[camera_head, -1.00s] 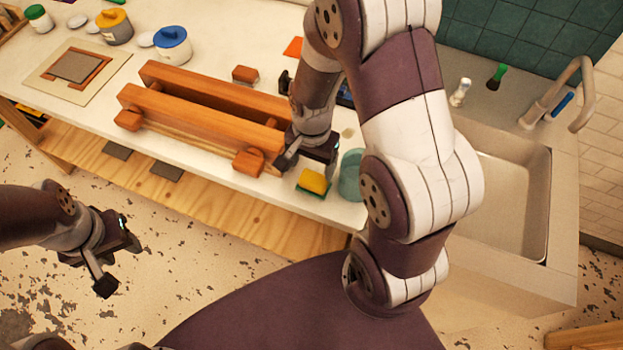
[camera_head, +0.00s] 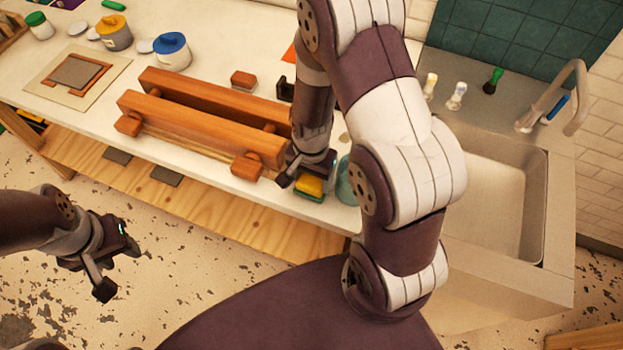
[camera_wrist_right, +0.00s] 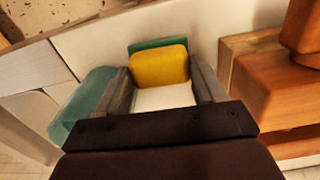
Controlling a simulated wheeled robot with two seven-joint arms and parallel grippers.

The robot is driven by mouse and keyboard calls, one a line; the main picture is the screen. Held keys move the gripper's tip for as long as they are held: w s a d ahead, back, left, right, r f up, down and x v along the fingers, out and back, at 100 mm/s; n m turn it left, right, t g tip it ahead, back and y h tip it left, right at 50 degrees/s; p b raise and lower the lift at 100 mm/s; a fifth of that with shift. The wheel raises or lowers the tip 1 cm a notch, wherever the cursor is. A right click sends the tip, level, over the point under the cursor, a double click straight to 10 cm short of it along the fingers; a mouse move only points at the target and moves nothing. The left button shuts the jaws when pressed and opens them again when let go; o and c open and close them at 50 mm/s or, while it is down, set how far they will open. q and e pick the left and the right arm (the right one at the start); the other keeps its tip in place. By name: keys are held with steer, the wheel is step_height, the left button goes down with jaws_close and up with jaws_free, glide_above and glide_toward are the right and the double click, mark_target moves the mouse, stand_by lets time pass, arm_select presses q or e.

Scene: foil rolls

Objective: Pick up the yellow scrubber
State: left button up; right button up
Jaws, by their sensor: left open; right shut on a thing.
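The yellow scrubber (camera_head: 309,186) has a yellow body with a green layer and sits near the front edge of the white counter. In the right wrist view the scrubber (camera_wrist_right: 160,67) lies between the two fingers of my right gripper (camera_wrist_right: 160,84), which is shut on it. In the head view my right gripper (camera_head: 306,178) is over the scrubber and partly hides it. My left gripper (camera_head: 117,268) is open and empty, away from the counter at the lower left.
A wooden rack with two long orange-brown beams (camera_head: 200,124) stands just left of the scrubber. A teal cup (camera_head: 345,182) stands close on its right, partly hidden by my arm. Jars (camera_head: 172,54) stand at the back. A sink (camera_head: 500,190) is at the right.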

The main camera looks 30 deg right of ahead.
mark_target(312, 181)
step_height(312, 181, up, 18)
steer(key=shift+f, duration=0.2)
steer(key=shift+o, duration=0.6)
